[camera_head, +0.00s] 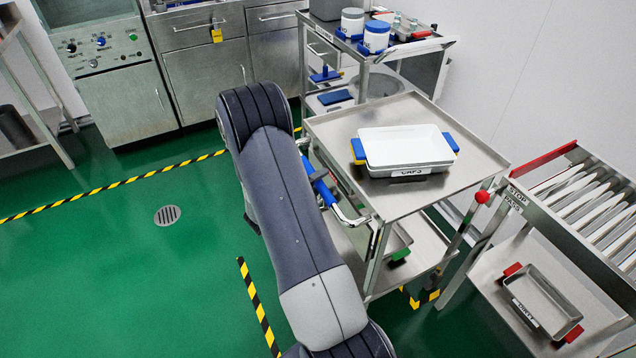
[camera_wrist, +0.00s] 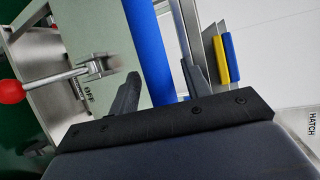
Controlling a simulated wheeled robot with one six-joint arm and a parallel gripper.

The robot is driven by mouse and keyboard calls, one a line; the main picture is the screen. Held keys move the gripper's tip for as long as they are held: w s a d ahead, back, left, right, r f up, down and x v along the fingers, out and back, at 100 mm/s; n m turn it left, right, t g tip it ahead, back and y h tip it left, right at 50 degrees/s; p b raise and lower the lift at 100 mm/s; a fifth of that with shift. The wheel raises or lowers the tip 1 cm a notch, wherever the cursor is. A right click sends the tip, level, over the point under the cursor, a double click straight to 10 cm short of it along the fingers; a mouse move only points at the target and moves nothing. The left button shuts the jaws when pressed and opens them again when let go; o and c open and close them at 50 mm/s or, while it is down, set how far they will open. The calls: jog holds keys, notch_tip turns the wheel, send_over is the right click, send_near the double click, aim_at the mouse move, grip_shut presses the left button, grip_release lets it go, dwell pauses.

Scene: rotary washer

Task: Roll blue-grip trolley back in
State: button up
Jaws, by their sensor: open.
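The steel trolley (camera_head: 330,128) stands right of my arm, with a blue grip (camera_head: 322,186) on its bent handle at the near left side. A white tray labelled CAPS (camera_head: 405,148) with blue handles sits on its top. My arm crosses the middle of the head view, and my gripper is hidden there. In the wrist view my gripper (camera_wrist: 160,72) has its two dark fingers apart, with the blue grip (camera_wrist: 148,32) showing between them. I cannot tell whether either finger touches it.
A roller stand (camera_head: 540,215) with a red-handled tray (camera_head: 543,300) below is at the right. A red knob (camera_head: 482,197) sits between it and the trolley. Another cart (camera_head: 395,55) stands behind. Green floor with striped tape (camera_head: 120,183) is clear at left.

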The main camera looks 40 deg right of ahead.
jog(key=shift+c, duration=0.4)
grip_shut()
